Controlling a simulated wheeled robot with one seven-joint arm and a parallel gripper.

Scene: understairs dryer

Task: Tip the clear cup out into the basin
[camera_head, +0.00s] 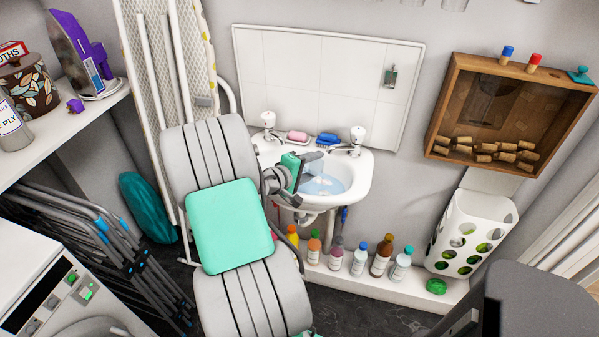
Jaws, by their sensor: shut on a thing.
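The white basin (357,165) is fixed to the back wall below the tiled panel. Light blue, water-like patches show in its bowl. My gripper (312,165) is over the left part of the basin, its fingers pointing right. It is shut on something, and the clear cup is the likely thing. The cup's outline is too faint and small to make out against the basin, so its tilt and contents cannot be told. My arm and wrist hide the basin's left side.
Pink soap (297,136) and a blue brush (328,139) lie on the basin's back ledge between two taps. Several bottles (359,258) stand on a low ledge below. A wooden cork box (511,112) hangs right. An ironing board (165,60) leans left.

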